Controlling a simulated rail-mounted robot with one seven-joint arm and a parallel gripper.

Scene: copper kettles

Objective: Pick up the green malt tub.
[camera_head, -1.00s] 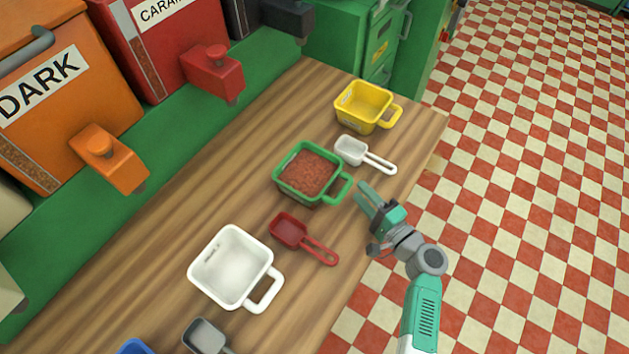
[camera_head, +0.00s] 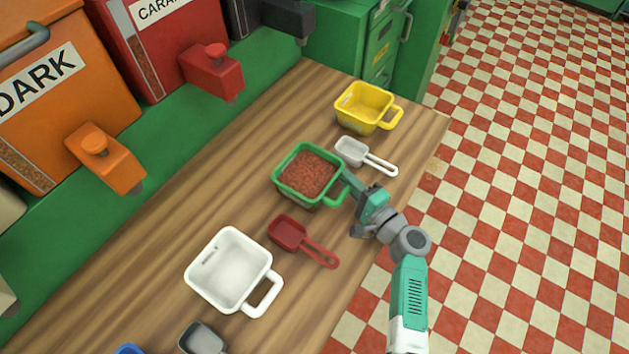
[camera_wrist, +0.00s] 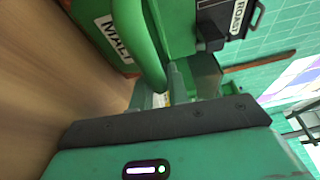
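The green malt tub (camera_head: 283,184) stands upright on the wooden counter, filled with reddish-brown grain. Its handle points toward my gripper. My gripper (camera_head: 350,186) is at this handle, with one finger showing along its upper side; the other finger is hard to make out. In the wrist view the green tub (camera_wrist: 83,14) shows part of its white MALT label, and its handle (camera_wrist: 143,45) comes down at the fingers of my gripper (camera_wrist: 170,86). The fingers look apart, and I see no firm closing on the handle. The tub rests on the counter.
On the counter (camera_head: 200,180) are a yellow tub (camera_head: 366,112), a white scoop (camera_head: 352,151), a red scoop (camera_head: 288,233), a white tub (camera_head: 230,270) and a grey scoop (camera_head: 203,338). Orange (camera_head: 65,90) and red (camera_head: 165,40) bins stand at the back left. Checkered floor lies right.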

